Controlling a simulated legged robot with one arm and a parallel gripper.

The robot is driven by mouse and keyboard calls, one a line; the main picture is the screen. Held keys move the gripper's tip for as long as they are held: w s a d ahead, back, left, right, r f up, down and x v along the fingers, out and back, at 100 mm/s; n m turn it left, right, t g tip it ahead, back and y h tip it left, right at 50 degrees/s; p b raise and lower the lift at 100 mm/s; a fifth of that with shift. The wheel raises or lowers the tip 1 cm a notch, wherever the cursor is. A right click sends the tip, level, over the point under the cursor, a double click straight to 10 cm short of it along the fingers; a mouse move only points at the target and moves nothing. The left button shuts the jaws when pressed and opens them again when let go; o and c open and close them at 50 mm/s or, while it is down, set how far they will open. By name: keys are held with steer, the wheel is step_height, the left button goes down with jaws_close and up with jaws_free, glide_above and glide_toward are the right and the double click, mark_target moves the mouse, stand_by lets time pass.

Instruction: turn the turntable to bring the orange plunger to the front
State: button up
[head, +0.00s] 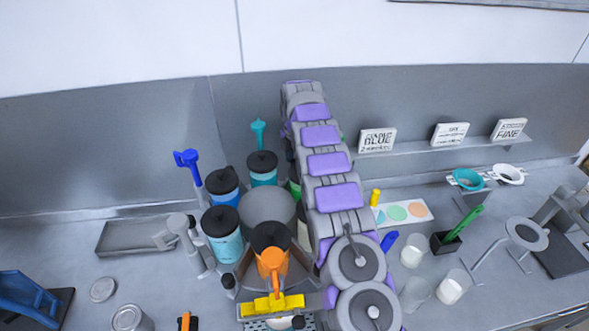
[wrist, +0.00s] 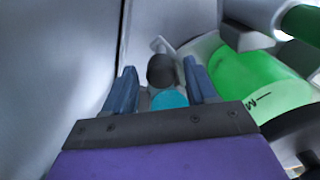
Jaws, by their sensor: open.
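The turntable has a grey central hub (head: 268,205) with black-lidded drums around it. The orange plunger (head: 272,265) is at the near side of the hub, in front of an orange drum. A blue plunger (head: 188,160) stands at the far left and a teal one (head: 258,132) at the back. My arm reaches over the right side to the back, hiding part of the green drum, which shows in the wrist view (wrist: 250,80). My gripper (wrist: 162,75) is open in the wrist view. A dark round knob (wrist: 161,70) with teal below appears between its fingers; contact is unclear.
A yellow piece (head: 272,305) lies at the turntable's near edge. A grey tray (head: 135,235) and cans are at left. Cups (head: 413,250), a colour card (head: 405,212) and a stand (head: 525,235) are at right. A grey wall panel rises behind.

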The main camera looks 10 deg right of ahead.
step_height(320, 180, up, 12)
steer(key=p, duration=0.8)
steer(key=shift+w+d, duration=0.15)
steer(key=shift+d, duration=0.15)
